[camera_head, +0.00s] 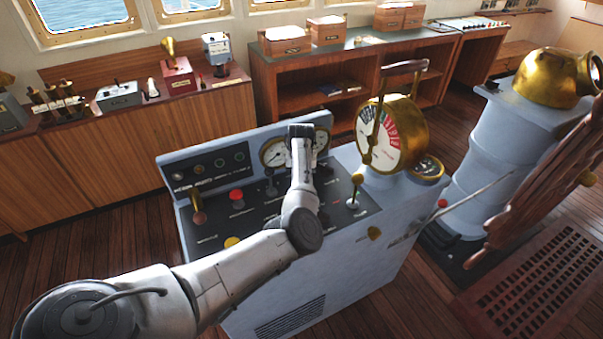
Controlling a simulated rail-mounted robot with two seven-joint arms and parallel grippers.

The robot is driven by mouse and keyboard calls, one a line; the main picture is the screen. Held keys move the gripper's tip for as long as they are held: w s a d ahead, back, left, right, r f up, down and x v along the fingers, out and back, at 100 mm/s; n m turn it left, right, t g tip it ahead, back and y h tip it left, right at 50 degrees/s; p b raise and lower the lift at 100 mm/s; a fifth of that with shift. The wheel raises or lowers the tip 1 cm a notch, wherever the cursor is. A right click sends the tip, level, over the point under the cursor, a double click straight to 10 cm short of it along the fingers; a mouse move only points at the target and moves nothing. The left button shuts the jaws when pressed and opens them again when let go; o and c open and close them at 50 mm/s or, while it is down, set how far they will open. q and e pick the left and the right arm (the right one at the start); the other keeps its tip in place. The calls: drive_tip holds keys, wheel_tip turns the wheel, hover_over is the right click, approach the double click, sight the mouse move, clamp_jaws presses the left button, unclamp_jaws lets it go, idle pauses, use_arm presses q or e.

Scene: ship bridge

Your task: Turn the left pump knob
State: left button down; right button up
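The blue-grey control console (340,255) stands in the middle, with a black sloped top panel and an upright back panel. A row of small dark round knobs (199,168) runs along the left of the back panel. The labels are too small to read, so I cannot tell which is the left pump knob. My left arm comes in from the lower left and reaches over the console, its dark wrist in front of the gauges (273,152). The fingers of my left gripper are hidden behind the arm. My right gripper is out of view.
On the console are a brass-handled lever (197,205), a red button (236,195), a yellow button (232,242) and a tall brass telegraph dial (392,135). A wooden wheel (545,185) and brass-topped pedestal (500,150) stand at right. Wooden cabinets (110,150) line the back.

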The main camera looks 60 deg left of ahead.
use_arm(q)
drive_tip(key=shift+r, duration=0.1)
idle(0.4)
drive_tip(key=c, duration=1.1)
unclamp_jaws()
drive_tip(key=shift+c, duration=0.2)
wheel_tip(320, 180, up, 14)
drive_tip(key=b, duration=0.3)
